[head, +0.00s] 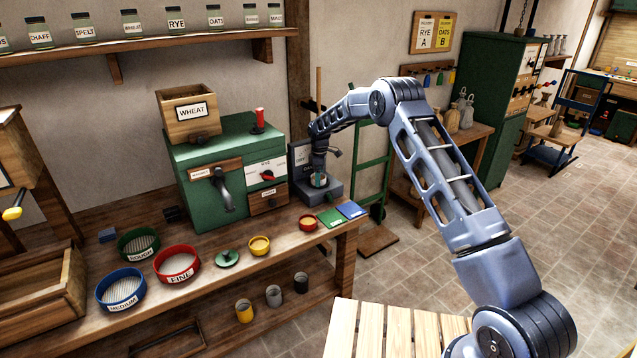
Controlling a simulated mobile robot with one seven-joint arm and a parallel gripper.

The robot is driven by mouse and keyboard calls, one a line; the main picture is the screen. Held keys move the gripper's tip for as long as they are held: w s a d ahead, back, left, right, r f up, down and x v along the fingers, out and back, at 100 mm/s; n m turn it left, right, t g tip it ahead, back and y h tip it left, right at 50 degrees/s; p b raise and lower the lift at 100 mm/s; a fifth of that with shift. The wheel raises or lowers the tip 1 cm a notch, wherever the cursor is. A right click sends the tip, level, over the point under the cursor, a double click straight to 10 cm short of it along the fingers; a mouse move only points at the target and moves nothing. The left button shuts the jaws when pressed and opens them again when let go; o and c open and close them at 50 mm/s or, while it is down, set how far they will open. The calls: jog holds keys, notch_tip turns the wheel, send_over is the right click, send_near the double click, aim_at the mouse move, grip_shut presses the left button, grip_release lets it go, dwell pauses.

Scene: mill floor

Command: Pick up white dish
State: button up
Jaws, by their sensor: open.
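My arm reaches over the bench, and my gripper (320,178) points down above a dark grey scale-like stand (332,190) at the bench's back right. The gripper is small here, and its fingers are hard to make out; it looks open. I cannot clearly make out a white dish; the spot under the gripper is partly covered by it. A red-rimmed dish (308,223) and a yellow dish (259,245) stand on the bench, in front and to the left of the gripper.
A green mill (215,165) bearing a WHEAT hopper (189,112) stands left of the gripper. Green and blue cards (350,210) lie at the bench's right end. Blue (121,289), red (177,264) and green (138,244) sieves sit at left. Labelled jars line the shelf above.

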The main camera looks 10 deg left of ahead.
jog(key=shift+c, duration=0.3)
jog(key=c, duration=1.1)
jog(key=shift+c, duration=0.2)
